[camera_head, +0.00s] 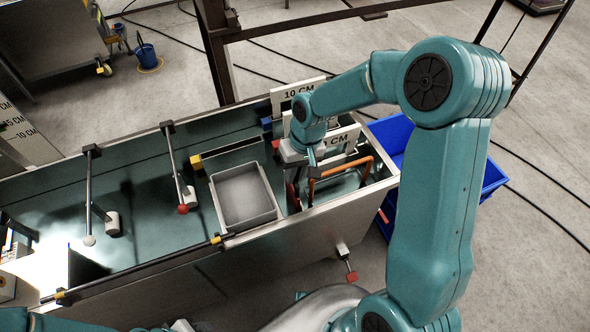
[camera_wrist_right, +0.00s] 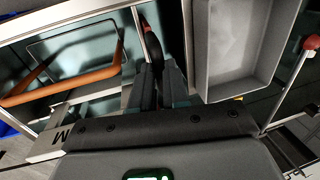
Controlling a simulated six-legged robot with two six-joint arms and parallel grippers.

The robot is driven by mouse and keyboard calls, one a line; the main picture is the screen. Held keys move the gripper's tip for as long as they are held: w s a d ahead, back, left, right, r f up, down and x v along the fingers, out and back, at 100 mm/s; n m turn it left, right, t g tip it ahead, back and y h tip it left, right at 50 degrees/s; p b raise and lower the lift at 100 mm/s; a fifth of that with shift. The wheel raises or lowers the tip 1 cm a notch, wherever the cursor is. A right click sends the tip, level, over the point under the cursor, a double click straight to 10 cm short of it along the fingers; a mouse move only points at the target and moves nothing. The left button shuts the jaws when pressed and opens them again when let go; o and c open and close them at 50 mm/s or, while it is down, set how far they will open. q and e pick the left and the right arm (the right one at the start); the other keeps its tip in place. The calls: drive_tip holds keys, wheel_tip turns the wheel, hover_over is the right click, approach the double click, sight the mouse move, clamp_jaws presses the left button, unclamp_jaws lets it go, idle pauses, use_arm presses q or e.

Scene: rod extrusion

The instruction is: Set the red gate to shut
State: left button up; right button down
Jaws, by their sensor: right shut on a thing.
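A narrow dark-red piece, which looks like the red gate (camera_head: 292,197), stands in the trough's right part, beside a grey tray. My right gripper (camera_head: 293,176) reaches down over it from above. In the right wrist view the fingers (camera_wrist_right: 160,88) are closed around a dark-red edge (camera_wrist_right: 148,92). Much of the gate is hidden by the gripper, so its exact position along its travel cannot be told. My left gripper is not in view.
The grey tray (camera_head: 243,197) sits close to the left of my gripper. An orange-edged frame (camera_head: 343,168) and white "10 CM" plates (camera_head: 297,91) stand close by on the right and behind. Levers, one red-knobbed (camera_head: 183,209), stand farther left. A blue bin (camera_head: 494,180) is beyond.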

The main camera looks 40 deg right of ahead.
sight(293, 188)
wheel_tip(293, 188, down, 4)
drive_tip(key=shift+f+b, duration=0.2)
drive_tip(key=shift+b, duration=0.95)
drive_tip(key=shift+s+r, duration=0.1)
drive_tip(key=shift+r, duration=0.05)
drive_tip(key=c, duration=1.1)
unclamp_jaws()
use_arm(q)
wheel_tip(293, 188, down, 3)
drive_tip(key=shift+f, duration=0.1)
use_arm(e)
drive_tip(key=shift+r, duration=0.15)
use_arm(q)
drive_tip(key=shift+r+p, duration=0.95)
drive_tip(key=shift+p, duration=0.2)
use_arm(e)
drive_tip(key=d+r, duration=0.1)
drive_tip(key=r, duration=0.4)
drive_tip(key=d+r, duration=0.1)
drive_tip(key=r, duration=0.4)
drive_tip(key=d+r, duration=0.1)
drive_tip(key=r, duration=0.4)
drive_tip(key=shift+s+r, duration=0.25)
drive_tip(key=shift+r, duration=0.05)
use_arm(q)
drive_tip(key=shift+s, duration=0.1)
use_arm(e)
drive_tip(key=shift+s, duration=0.1)
